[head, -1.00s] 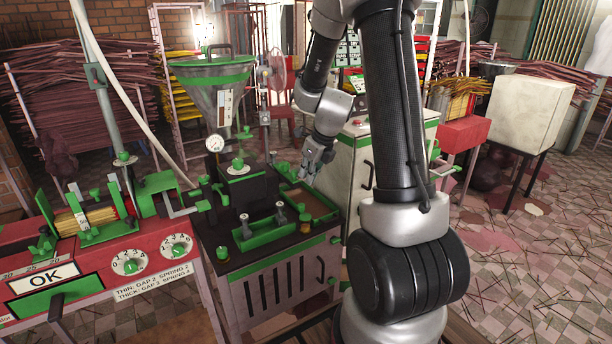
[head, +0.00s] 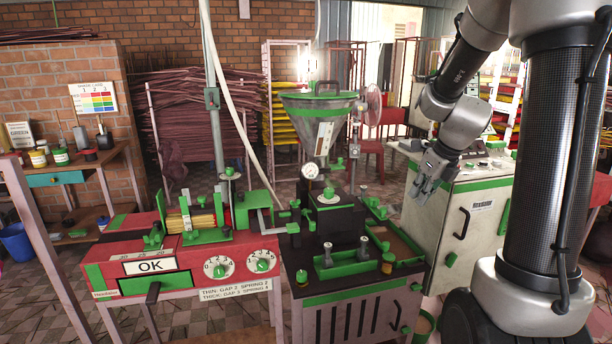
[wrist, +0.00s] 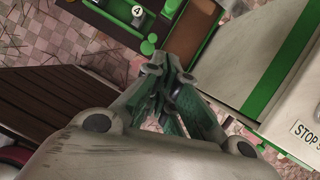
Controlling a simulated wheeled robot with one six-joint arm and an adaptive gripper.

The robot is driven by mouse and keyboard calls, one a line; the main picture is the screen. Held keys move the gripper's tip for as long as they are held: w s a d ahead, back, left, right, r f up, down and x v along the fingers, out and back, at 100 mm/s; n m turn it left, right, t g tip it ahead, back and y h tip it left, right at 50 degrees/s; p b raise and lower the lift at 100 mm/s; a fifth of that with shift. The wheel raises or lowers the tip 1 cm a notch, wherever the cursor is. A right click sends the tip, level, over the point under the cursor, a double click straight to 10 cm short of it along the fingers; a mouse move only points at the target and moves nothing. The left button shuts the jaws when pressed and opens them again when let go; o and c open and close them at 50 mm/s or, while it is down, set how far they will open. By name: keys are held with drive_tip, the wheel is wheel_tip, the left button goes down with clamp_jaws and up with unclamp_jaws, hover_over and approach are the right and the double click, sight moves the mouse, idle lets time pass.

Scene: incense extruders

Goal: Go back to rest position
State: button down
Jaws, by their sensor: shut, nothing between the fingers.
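My gripper (head: 428,188) hangs at the right of the head view, pointing down, in front of the white cabinet (head: 480,225) and to the right of the extruder bench. In the wrist view its fingers (wrist: 165,95) are together with nothing between them. The arm above it is bent, with the forearm sloping down from the upper right. The extruder with its hopper (head: 320,120) and gauge (head: 311,171) stands left of the gripper, apart from it. A tray with a brown floor (head: 393,240) lies below and left of the gripper.
A red bench (head: 100,275) with an OK plate and two dials stands left of the extruder. A wooden side table (head: 70,167) with jars and a blue bucket (head: 15,242) are at the far left. Racks of incense sticks line the back. Tiled floor shows between them.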

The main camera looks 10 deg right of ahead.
drive_tip(key=s+a+r+n, duration=0.3)
drive_tip(key=s+n, duration=0.4)
drive_tip(key=n, duration=0.3)
drive_tip(key=s+a+r+n+h, duration=0.1)
drive_tip(key=s+a+r+n, duration=0.1)
drive_tip(key=s+n, duration=0.6)
drive_tip(key=s+a+r+n, duration=0.3)
drive_tip(key=s+n, duration=0.4)
drive_tip(key=n, duration=0.7)
drive_tip(key=shift+s+a+r, duration=0.35)
drive_tip(key=shift+r, duration=0.45)
drive_tip(key=c, duration=2.2)
unclamp_jaws()
